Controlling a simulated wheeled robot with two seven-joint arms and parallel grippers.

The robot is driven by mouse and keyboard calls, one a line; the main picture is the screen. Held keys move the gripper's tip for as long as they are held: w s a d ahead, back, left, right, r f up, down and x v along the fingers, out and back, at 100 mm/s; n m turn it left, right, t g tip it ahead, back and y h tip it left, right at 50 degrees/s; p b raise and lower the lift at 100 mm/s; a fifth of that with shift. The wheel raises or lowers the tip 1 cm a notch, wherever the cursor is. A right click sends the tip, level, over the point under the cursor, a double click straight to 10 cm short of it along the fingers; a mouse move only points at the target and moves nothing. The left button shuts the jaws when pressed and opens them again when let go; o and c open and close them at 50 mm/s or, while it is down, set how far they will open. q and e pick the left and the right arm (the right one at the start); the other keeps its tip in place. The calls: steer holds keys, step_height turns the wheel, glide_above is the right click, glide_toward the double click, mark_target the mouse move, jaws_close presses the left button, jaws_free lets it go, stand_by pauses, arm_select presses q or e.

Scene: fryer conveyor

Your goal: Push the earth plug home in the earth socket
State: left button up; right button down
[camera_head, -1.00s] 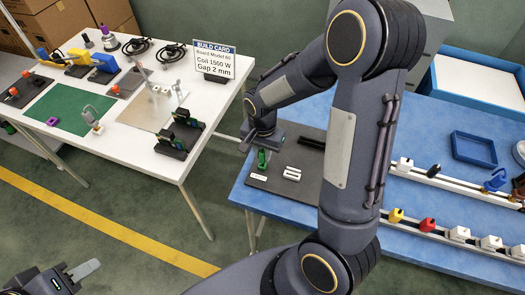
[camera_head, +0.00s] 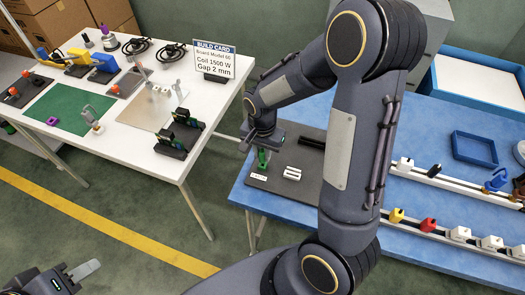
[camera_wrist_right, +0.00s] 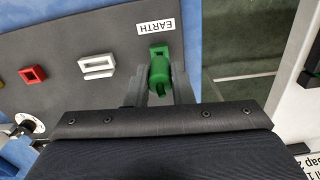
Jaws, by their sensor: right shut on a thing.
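My right gripper (camera_head: 263,150) is shut on the green earth plug (camera_wrist_right: 159,80) at the left end of the dark board (camera_head: 262,184) on the blue table. In the right wrist view its fingers stand either side of the plug. The green earth socket (camera_wrist_right: 158,51) shows just beyond the plug, beside the white EARTH label (camera_wrist_right: 156,27). The plug overlaps the socket in this view; I cannot tell how deep it sits. My left gripper (camera_head: 85,269) is at the lower left, over the floor and away from the board; its jaw opening is unclear.
White (camera_wrist_right: 98,66) and red (camera_wrist_right: 33,74) sockets share the board. Rails with coloured parts and a blue tray (camera_head: 474,149) lie right on the blue table (camera_head: 405,225). A white table (camera_head: 190,172) with assemblies stands left, across a floor gap.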

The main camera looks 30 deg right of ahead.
steer(key=shift+f+b, duration=1.05)
steer(key=shift+f, duration=0.15)
steer(key=c, duration=1.2)
jaws_free()
steer(key=shift+r, duration=0.1)
steer(key=shift+r+p, duration=2.4)
steer(key=shift+r, duration=0.6)
